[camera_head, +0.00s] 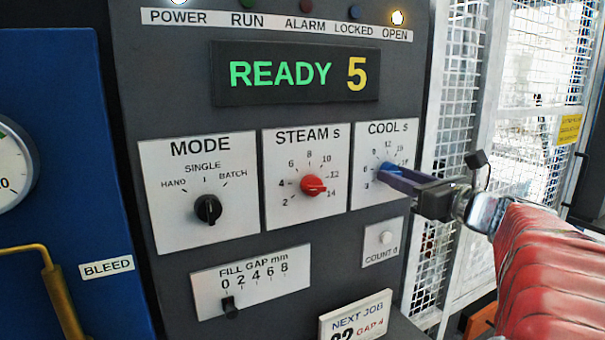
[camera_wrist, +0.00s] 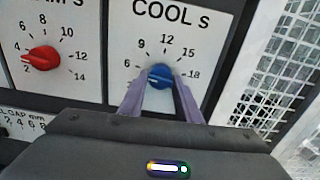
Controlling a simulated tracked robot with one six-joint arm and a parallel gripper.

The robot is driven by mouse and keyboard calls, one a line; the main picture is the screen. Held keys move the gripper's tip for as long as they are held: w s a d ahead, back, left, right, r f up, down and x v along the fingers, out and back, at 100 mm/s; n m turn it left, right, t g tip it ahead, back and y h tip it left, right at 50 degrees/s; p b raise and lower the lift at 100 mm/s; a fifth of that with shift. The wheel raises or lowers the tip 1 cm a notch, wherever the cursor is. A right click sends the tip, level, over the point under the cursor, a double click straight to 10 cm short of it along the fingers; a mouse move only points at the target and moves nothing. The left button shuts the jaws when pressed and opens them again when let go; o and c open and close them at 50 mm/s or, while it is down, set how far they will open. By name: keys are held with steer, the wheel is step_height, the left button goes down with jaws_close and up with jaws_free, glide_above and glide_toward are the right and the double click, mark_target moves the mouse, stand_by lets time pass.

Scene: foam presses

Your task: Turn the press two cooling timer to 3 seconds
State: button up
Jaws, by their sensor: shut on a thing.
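The COOL s dial plate (camera_head: 370,200) is at the panel's right, with a blue knob (camera_wrist: 161,75) at its centre. The wrist view shows the scale marks 6, 9, 12, 15 and 18; the 3 is hidden there by a finger but shows in the head view. The knob's white pointer mark aims left and slightly down, below the 6. My gripper (camera_wrist: 160,88) is shut on the blue knob, one finger on each side. In the head view my gripper (camera_head: 392,178) covers much of the knob.
A red STEAM s knob (camera_head: 313,185) and a black MODE knob (camera_head: 208,209) sit to the left. The FILL GAP slider (camera_head: 230,307) and COUNT 0 button (camera_head: 386,237) are below. The display (camera_head: 295,73) reads READY 5. Mesh fencing (camera_head: 460,80) stands at right.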

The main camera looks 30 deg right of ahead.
steer(key=shift+n, duration=3.9)
steer(key=o, duration=1)
steer(key=shift+s, duration=0.15)
steer(key=shift+s+d, duration=0.15)
steer(key=shift+s, duration=3.25)
steer(key=shift+s+d, duration=0.1)
steer(key=shift+s, duration=3.3)
